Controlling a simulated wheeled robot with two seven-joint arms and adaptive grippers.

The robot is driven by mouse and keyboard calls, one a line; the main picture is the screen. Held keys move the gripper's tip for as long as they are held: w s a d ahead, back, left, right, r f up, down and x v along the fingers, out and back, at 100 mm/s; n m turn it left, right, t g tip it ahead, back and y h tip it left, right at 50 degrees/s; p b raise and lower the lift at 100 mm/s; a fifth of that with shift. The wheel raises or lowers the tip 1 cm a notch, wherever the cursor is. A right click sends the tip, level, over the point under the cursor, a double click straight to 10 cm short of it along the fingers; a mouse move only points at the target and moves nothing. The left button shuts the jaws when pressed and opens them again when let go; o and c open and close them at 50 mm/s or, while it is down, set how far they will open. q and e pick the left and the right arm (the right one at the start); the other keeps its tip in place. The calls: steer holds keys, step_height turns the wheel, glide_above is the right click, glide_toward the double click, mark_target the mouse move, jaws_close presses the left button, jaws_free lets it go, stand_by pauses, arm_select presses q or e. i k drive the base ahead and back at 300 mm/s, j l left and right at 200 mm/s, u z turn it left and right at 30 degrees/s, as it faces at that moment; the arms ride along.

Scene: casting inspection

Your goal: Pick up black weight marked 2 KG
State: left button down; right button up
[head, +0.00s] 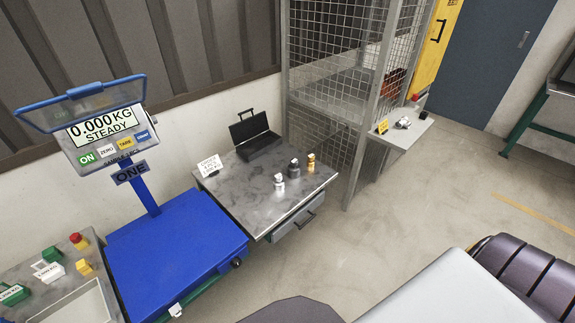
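A small black weight (293,169) stands upright on the grey metal table (240,198), between a silver weight (279,183) on its front left and a gold weight (311,162) on its right. The marking on the black weight is too small to read. The three weights stand close together near the table's right side. Neither of my grippers is in view.
An open black case (256,143) and a white sign (209,166) are on the table. A blue scale platform (175,250), its display (103,128) reading 0.000 KG, stands left. A wire cage (338,90) rises behind right. Floor (370,220) is clear right of the table.

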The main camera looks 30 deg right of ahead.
mark_target(293, 169)
steer(key=l, duration=3.3)
